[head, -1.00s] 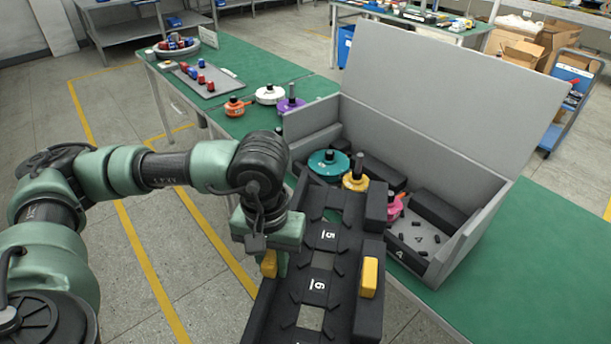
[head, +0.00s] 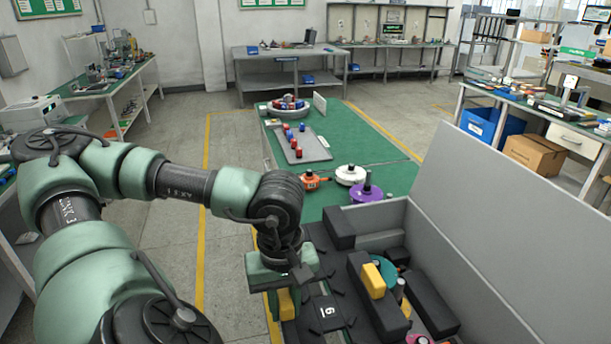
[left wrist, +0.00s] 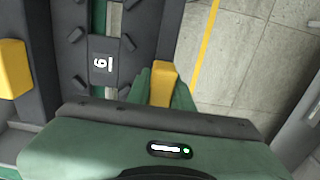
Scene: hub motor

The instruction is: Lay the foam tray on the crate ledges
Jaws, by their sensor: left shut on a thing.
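The black foam tray (head: 326,310), with a white 6 on it and yellow grips, is at the lower middle of the head view, partly cut off below. Its right-hand yellow grip (head: 374,281) stands free. My left gripper (head: 283,303) is shut on the other yellow grip (left wrist: 163,84) at the tray's left side. The tray overlaps the left part of the grey crate (head: 386,213), and I cannot tell whether it touches the ledges. In the crate, a teal hub motor (head: 388,272) is partly hidden behind the tray. My right gripper is out of view.
The crate's raised grey lid (head: 500,235) stands on the right. Orange (head: 311,181), white (head: 350,175) and purple (head: 366,193) hub motors sit on the green table just beyond the crate. A grey tray with small red and blue parts (head: 300,147) lies further back.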

